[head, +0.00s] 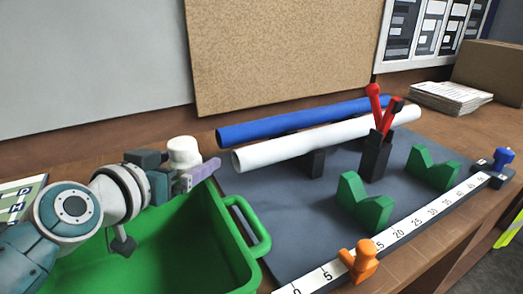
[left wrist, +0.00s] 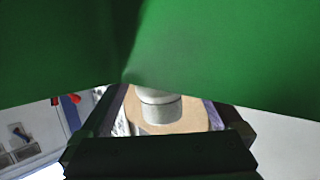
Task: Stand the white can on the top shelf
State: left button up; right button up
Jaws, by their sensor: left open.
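The white can (head: 184,151) stands upright behind the green bin's back edge in the head view; its lower part is hidden by my gripper. My left gripper (head: 182,168) is open with its fingers at the can, one to each side as far as I can tell. In the left wrist view the can (left wrist: 160,108) shows between the dark fingers, partly covered by the green bin. I cannot tell whether the fingers touch it. No top shelf can be made out in either view. My right gripper is not in view.
The green bin (head: 217,222) stands close under my left gripper. Papers (head: 450,97) and a cardboard box (head: 490,70) lie far right.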

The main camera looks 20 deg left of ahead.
pick_arm(q)
jog(key=shift+c, duration=0.4)
grip_shut()
dwell(0.4)
